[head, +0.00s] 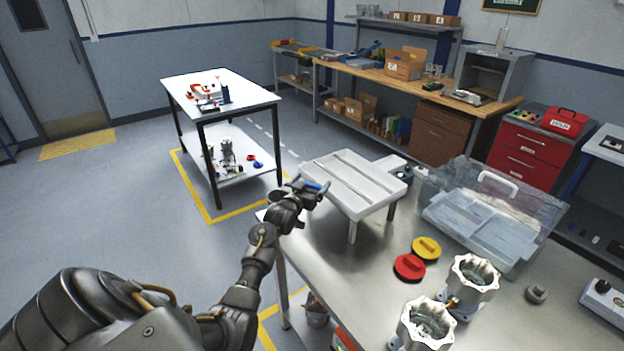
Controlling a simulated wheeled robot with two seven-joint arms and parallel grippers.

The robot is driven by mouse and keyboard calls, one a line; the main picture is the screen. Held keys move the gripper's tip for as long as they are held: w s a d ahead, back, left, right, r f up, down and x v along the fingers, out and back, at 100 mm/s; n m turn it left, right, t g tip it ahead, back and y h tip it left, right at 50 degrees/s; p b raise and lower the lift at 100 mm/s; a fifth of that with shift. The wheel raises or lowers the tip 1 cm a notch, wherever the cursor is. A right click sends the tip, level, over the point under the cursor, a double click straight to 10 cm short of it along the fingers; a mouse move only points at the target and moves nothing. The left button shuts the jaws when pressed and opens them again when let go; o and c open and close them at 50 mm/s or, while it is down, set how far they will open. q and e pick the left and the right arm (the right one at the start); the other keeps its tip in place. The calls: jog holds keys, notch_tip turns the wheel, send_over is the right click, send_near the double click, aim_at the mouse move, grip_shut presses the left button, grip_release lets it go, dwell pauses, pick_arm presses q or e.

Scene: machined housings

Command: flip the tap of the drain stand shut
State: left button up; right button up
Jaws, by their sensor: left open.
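The drain stand (362,172) is a pale grooved tray on legs, standing at the far left part of the metal table. A small blue piece (313,185), which looks like the tap's lever, shows at the stand's left edge. My left gripper (318,189) is open right at this blue piece, with its fingers around or beside it; I cannot tell whether they touch. The gripper partly hides the tap, so the lever's exact angle is unclear. My right gripper is not in view.
A yellow disc (426,248), a red disc (409,267) and two metal housings (473,280) (425,327) stand nearer. The table front (330,270) is bare. A white side table (225,88) stands beyond.

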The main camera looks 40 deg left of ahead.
pick_arm(q)
jog(key=shift+x, duration=0.75)
jog(key=shift+c, duration=0.4)
